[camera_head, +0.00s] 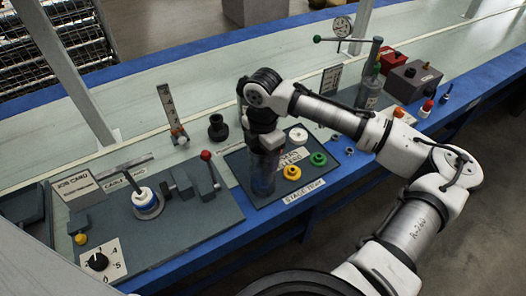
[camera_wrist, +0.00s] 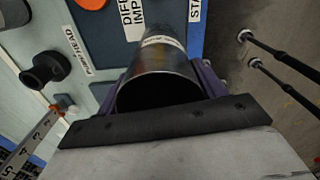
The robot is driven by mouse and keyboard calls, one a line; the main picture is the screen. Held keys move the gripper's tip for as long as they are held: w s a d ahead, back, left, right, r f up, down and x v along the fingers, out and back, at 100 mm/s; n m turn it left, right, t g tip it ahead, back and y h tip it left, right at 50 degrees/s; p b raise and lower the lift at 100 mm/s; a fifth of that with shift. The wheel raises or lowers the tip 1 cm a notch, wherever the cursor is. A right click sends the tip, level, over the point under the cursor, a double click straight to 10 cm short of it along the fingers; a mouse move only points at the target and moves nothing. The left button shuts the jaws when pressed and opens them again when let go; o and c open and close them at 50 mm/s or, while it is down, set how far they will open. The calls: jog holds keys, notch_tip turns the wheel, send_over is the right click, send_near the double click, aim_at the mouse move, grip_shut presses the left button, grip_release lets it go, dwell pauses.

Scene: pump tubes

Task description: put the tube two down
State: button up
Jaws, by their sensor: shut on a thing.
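A grey metal tube (camera_wrist: 158,68) with an open end and a pale label band is between my gripper's fingers in the wrist view. My gripper (camera_wrist: 160,95) is shut on the tube. I cannot tell whether the tube's lower end touches the mat. The number on the tube is not readable.
The mat also bears a yellow part (camera_head: 292,173), a green part (camera_head: 318,159) and a white disc (camera_head: 298,135). A black fitting (camera_head: 218,128) stands behind the mat. A fixture with a red-knobbed lever (camera_head: 206,156) stands on the left. A pump stand (camera_head: 370,85) is at the back right.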

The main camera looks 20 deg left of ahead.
jog(key=o, duration=1.2)
jog(key=shift+r, duration=0.1)
